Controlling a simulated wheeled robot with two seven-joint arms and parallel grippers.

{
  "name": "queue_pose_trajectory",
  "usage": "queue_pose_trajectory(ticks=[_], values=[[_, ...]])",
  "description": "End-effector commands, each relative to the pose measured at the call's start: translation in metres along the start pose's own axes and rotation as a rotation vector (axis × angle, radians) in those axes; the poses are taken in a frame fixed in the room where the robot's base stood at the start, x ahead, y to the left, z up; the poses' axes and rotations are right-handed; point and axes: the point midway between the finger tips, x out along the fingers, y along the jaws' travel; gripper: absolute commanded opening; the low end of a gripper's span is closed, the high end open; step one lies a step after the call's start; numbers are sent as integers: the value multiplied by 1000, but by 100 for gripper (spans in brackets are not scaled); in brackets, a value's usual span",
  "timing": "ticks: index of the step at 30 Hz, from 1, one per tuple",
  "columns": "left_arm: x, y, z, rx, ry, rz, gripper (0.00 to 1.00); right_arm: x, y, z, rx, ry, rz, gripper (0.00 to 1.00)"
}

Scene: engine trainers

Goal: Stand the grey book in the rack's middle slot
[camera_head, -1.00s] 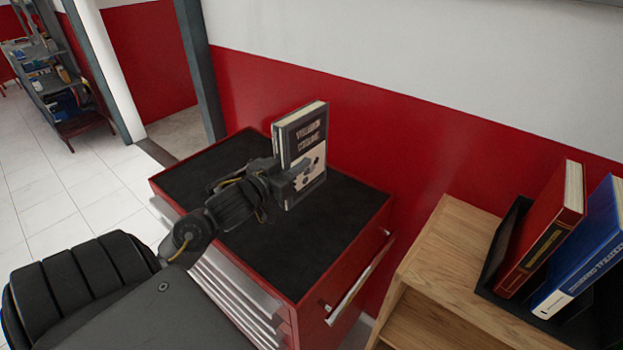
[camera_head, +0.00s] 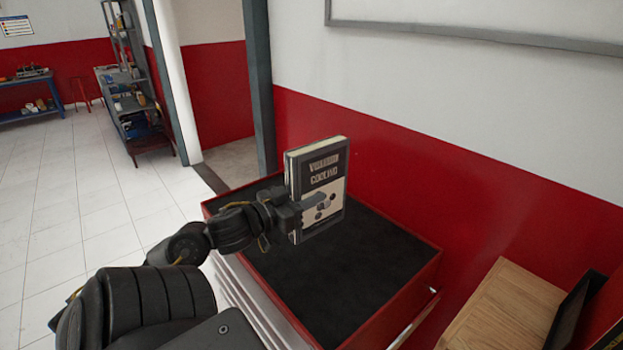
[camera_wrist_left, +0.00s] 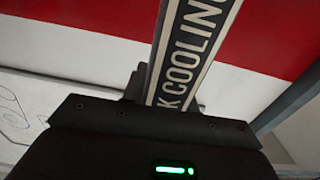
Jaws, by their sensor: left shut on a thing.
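The grey book (camera_head: 325,172) has a dark cover with pale lettering and stands upright in the air above the black top of a red tool cabinet. My left gripper (camera_head: 308,207) is shut on the grey book at about mid height. In the left wrist view the spine of the grey book (camera_wrist_left: 187,55) rises between the fingers, with lettering that reads "COOLING". The rack (camera_head: 570,318) shows only as a dark edge at the lower right; its slots are out of view. My right gripper is not in view.
The red tool cabinet (camera_head: 425,262) stands against the red and white wall, its black top clear. A wooden cabinet (camera_head: 505,305) bears the rack at the lower right. A grey shelf unit (camera_head: 128,90) stands far back at the left over open tiled floor.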

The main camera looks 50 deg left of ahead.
Motion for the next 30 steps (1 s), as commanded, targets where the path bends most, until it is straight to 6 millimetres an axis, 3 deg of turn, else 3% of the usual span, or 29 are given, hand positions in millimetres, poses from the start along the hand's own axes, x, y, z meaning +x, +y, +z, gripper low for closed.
queue_pose_trajectory(ticks=[5, 10, 15, 18, 24, 30], values=[[13, 44, 34, -10, 7, 90, 0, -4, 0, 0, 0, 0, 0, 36], [27, 116, 69, -7, 9, 236, 0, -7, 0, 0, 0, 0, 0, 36], [34, 190, 85, -3, 11, 381, 0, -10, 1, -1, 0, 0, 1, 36], [34, 220, 89, -1, 9, 439, 0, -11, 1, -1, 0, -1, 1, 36], [33, 248, 91, 0, 8, 494, 0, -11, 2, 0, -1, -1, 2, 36], [33, 252, 91, 1, 7, 500, 0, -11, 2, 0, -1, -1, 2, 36]])
